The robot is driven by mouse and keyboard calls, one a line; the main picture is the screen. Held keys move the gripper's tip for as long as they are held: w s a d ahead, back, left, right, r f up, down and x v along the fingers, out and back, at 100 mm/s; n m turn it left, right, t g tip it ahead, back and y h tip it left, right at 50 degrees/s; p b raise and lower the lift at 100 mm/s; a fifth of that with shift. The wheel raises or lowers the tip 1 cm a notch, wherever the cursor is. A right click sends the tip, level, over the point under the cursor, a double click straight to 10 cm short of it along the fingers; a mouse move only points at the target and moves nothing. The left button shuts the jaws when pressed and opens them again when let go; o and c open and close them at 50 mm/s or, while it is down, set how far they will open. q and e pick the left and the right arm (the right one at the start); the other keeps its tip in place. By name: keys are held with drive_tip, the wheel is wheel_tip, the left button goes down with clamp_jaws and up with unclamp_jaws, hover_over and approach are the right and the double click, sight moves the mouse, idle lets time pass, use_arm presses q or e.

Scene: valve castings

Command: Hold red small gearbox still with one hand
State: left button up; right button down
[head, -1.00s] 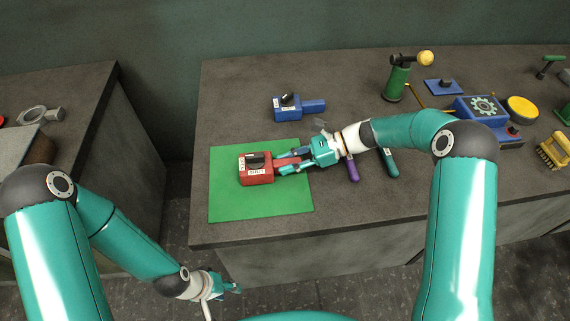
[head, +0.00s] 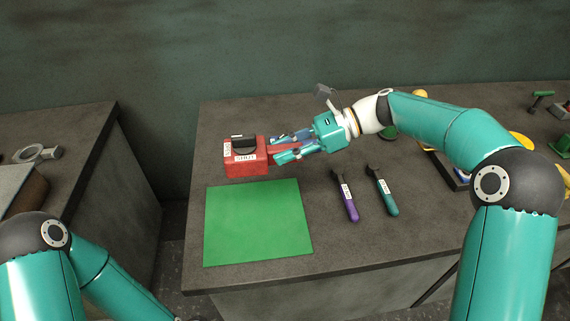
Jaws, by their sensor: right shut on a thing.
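The red small gearbox (head: 245,158) is a red block with a black part on top, white labels and a red stub towards the right. My right gripper (head: 283,147) is shut on that stub from the right. The mat is bare. My left gripper is out of view; only part of my left arm shows at the lower left.
A purple-handled tool (head: 348,198) and a teal-handled tool (head: 382,190) lie right of the mat. Other parts, partly hidden by my right arm, stand at the table's right. A second bench (head: 95,150) is at the left, across a gap.

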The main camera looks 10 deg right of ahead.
sight(285, 212)
drive_tip(key=shift+r, duration=0.55)
drive_tip(key=shift+f, duration=0.15)
drive_tip(key=shift+f, duration=0.35)
drive_tip(key=shift+f+b, duration=4.8)
drive_tip(key=shift+f, duration=4.6)
